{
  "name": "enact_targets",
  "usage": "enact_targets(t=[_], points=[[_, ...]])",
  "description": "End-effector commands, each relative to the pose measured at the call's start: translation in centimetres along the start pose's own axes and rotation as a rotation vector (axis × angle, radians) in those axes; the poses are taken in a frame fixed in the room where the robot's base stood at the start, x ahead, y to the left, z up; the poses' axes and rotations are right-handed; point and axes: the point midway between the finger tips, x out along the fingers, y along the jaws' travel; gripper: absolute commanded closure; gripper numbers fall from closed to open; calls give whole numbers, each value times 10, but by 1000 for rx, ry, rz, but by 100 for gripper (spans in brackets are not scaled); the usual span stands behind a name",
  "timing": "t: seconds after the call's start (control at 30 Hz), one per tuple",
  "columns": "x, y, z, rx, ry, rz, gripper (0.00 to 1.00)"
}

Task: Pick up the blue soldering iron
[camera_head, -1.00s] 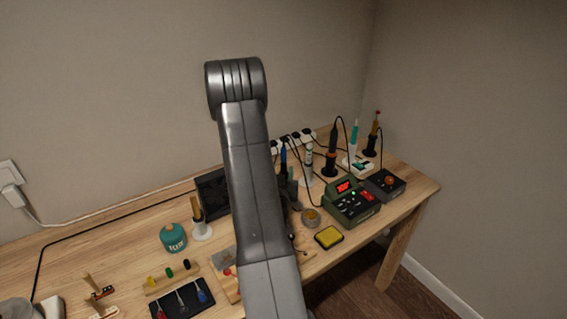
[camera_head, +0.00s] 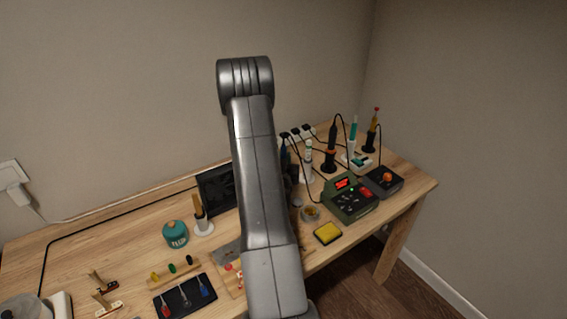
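A blue soldering iron (camera_head: 284,157) stands near the back of the workbench, by the power strip. Only a narrow strip of it shows beside my arm's right edge; the rest is hidden. Dark shapes sit just below it, and I cannot tell whether they are its stand or part of my gripper. My grey arm rises through the middle of the view and covers this part of the bench. I cannot make out my gripper's fingers behind the arm.
More irons stand to the right: a white one (camera_head: 308,160), a black-orange one (camera_head: 331,150), a teal one (camera_head: 353,138) and a yellow-red one (camera_head: 373,130). A green station (camera_head: 350,200), yellow sponge (camera_head: 328,233) and dark screen (camera_head: 217,190) are nearby. The wooden bench (camera_head: 110,235) has clear patches at left.

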Motion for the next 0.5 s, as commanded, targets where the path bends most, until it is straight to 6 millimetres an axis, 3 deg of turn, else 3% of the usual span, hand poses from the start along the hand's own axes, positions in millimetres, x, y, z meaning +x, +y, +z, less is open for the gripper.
enact_targets(t=[0.5], points=[[0,0,-11,1,3,0,100]])
